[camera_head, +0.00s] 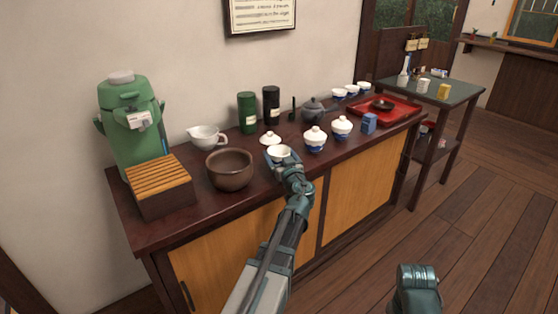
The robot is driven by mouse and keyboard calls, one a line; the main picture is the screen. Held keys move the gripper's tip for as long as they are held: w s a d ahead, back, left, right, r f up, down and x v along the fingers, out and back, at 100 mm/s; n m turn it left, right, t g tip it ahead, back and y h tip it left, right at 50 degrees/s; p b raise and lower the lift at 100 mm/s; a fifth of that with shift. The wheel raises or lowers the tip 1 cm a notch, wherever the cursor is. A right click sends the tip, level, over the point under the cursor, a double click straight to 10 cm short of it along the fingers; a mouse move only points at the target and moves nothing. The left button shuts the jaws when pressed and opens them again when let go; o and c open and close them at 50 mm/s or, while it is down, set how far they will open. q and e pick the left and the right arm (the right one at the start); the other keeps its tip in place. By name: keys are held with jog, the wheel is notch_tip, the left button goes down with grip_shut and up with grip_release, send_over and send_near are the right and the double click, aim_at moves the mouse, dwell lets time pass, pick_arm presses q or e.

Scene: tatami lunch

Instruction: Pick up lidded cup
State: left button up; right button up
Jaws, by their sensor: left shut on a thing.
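Two white lidded cups with blue bands, one (315,141) and another (342,128), stand upright on the dark sideboard, right of my left gripper. My left gripper (286,163) is shut on a white cup (279,152) at the sideboard's front. This cup's pale top shows, with no lid seen on it; its lower part is hidden by the gripper. A white domed lid (270,138) shows just behind it; I cannot tell what it rests on. Part of my right arm shows at the bottom right, without its fingers.
A brown bowl (230,174), slatted wooden box (163,196) and green flask (132,140) stand to the left. Canisters (247,118) and a grey teapot (314,111) stand behind. A blue box (369,124) and red tray (395,114) are to the right.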

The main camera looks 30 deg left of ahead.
pick_arm(q)
jog(key=shift+r, duration=0.1)
jog(key=shift+r+p, duration=0.4)
jog(key=shift+p, duration=0.05)
notch_tip(320, 180, up, 3)
jog(key=p, duration=0.2)
jog(key=shift+f+p, duration=0.15)
jog(key=shift+p, duration=0.2)
jog(key=w+d+r+p+v, duration=0.1)
jog(key=v, duration=1.5)
jog(key=shift+r, duration=0.2)
jog(key=shift+r+p, duration=0.1)
jog(key=shift+p, duration=0.25)
notch_tip(320, 180, up, 28)
jog(key=p, duration=2.8)
notch_tip(320, 180, down, 28)
jog(key=b, duration=2.8)
